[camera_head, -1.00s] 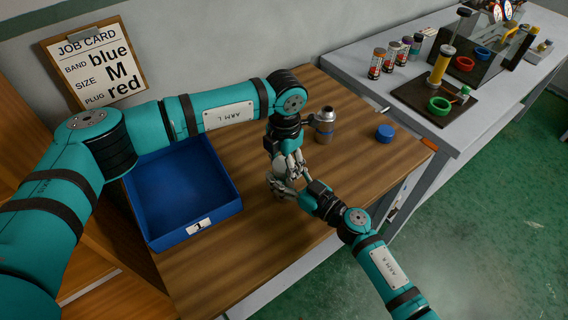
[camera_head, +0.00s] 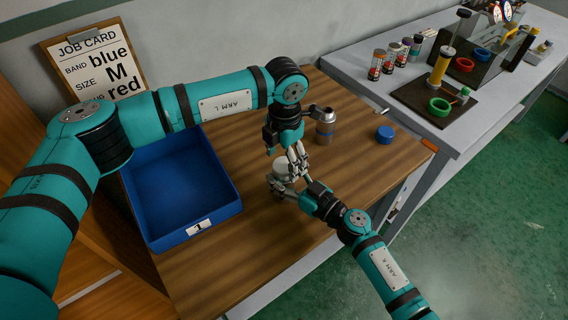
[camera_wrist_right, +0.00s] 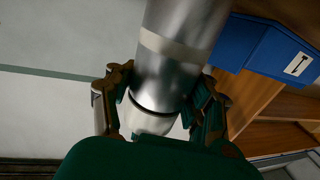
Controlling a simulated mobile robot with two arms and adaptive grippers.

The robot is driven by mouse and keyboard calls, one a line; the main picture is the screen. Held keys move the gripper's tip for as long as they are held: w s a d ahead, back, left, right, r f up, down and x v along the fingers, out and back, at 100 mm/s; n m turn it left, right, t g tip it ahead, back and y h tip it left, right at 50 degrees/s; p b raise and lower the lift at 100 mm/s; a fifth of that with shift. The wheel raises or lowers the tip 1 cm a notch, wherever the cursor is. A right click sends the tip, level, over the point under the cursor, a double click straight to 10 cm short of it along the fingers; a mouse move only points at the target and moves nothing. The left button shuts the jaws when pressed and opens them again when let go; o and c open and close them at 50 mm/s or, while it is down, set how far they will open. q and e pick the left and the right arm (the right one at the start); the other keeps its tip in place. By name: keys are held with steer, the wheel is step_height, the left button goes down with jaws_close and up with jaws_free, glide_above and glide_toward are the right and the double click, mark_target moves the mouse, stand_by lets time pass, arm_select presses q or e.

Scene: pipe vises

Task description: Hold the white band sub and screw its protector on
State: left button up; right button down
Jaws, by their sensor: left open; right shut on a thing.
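My right gripper (camera_head: 284,187) is shut around the white band sub, a silver cylinder. In the right wrist view the sub (camera_wrist_right: 175,75) stands between the fingers (camera_wrist_right: 160,100), with a pale band (camera_wrist_right: 170,47) around it. A whitish end piece (camera_wrist_right: 150,117) shows on the sub's end there, and a pale round top (camera_head: 285,169) shows in the head view. I cannot tell whether this is the protector. My left gripper (camera_head: 297,164) is open, pointing down close beside and above that top. I cannot tell whether it touches.
A silver cylinder (camera_head: 325,129) with a blue band and a blue cap (camera_head: 385,133) stand on the wooden table (camera_head: 370,165). An empty blue bin (camera_head: 180,190) is at left. A grey bench (camera_head: 350,65) holds small bottles and a stand with rings. A job card (camera_head: 95,65) hangs behind.

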mark_target(284, 182)
arm_select(q)
steer(key=shift+r, duration=0.9)
steer(key=shift+c, duration=0.3)
step_height(284, 182, up, 4)
steer(key=n, duration=0.3)
steer(key=shift+f, duration=0.25)
steer(key=shift+f, duration=4.05)
